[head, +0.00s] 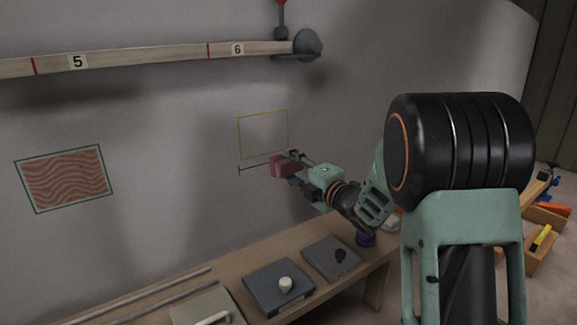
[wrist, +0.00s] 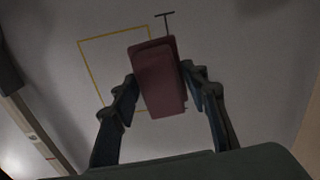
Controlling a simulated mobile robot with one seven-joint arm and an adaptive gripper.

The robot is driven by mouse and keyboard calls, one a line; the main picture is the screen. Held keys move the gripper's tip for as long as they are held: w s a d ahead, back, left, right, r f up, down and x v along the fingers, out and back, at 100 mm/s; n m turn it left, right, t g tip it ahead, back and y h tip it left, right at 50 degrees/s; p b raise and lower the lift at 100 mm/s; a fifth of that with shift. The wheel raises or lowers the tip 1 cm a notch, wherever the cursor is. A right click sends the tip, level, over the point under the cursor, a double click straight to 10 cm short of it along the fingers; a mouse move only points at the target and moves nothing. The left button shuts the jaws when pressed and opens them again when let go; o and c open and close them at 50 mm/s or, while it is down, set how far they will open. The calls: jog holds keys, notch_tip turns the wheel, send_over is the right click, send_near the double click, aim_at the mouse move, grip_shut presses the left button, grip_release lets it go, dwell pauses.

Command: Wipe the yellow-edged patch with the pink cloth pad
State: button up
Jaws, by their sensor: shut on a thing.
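The yellow-edged patch (head: 264,135) is a thin yellow outline on the grey wall, at the middle of the head view. Its inside looks plain grey. It also shows in the wrist view (wrist: 110,70), partly hidden behind the pad. The pink cloth pad (head: 284,166) is a dark pink block just below the outline in the head view. In the wrist view the pad (wrist: 160,78) sits between the two fingers. My gripper (head: 293,168) is shut on the pad and points at the wall. I cannot tell whether the pad touches the wall.
A green-edged patch (head: 64,179) with wavy red lines is on the wall at left. A numbered beam (head: 150,58) runs above. A bench (head: 300,242) below bears a dark grey box (head: 262,281) and other lidded boxes. A dark line (head: 252,168) lies below the yellow outline.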

jog(key=shift+v, duration=2.45)
jog(key=shift+v, duration=2)
